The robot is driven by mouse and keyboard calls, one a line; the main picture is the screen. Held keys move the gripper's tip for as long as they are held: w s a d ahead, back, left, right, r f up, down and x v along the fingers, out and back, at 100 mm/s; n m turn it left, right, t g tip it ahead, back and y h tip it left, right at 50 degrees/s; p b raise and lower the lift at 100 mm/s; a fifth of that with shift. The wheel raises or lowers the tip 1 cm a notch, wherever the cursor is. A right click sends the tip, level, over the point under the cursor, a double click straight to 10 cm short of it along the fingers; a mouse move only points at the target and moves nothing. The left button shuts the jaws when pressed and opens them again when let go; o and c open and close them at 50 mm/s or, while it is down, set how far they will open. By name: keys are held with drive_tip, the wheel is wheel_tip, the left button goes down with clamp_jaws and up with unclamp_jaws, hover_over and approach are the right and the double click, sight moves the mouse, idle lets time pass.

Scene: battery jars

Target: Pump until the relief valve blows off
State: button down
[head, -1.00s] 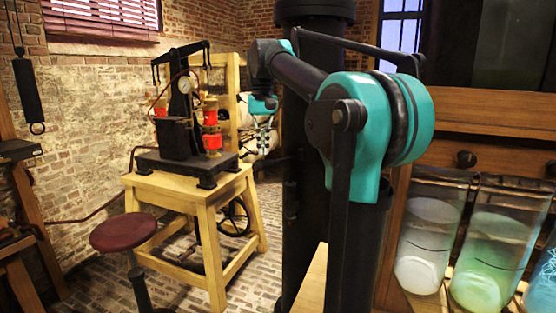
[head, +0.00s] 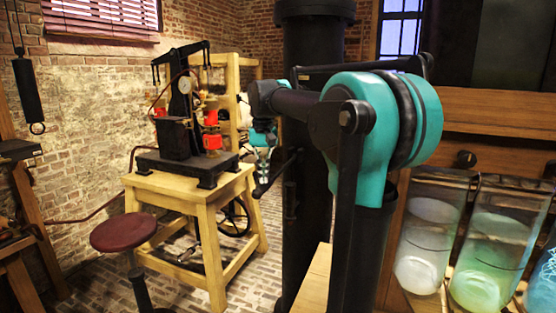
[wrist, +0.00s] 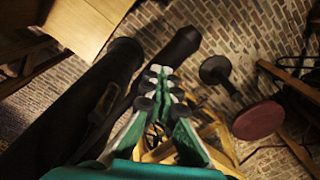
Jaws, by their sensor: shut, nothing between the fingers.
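My gripper (head: 262,180) is shut and empty, pointing down just right of the wooden table in the head view. Its closed fingertips (wrist: 160,72) also show in the wrist view. A dark slanting bar (head: 280,175), which looks like a pump lever, runs beside the fingertips; its low left end is at their level. I cannot tell whether they touch it. I cannot pick out the relief valve.
The wooden table (head: 172,190) stands on a brick floor, with a dark red stool (head: 123,233) in front of it. A thick black column (head: 310,120) rises right of my gripper. Glass jars (head: 430,235) with pale and green liquid stand at the right.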

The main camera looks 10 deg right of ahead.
sight(264, 187)
wheel_tip(264, 187, down, 4)
drive_tip(key=shift+f, duration=0.25)
wheel_tip(264, 187, up, 14)
idle(0.3)
drive_tip(key=shift+r, duration=0.1)
idle(2.3)
idle(2.4)
drive_tip(key=shift+r, duration=0.1)
idle(2.3)
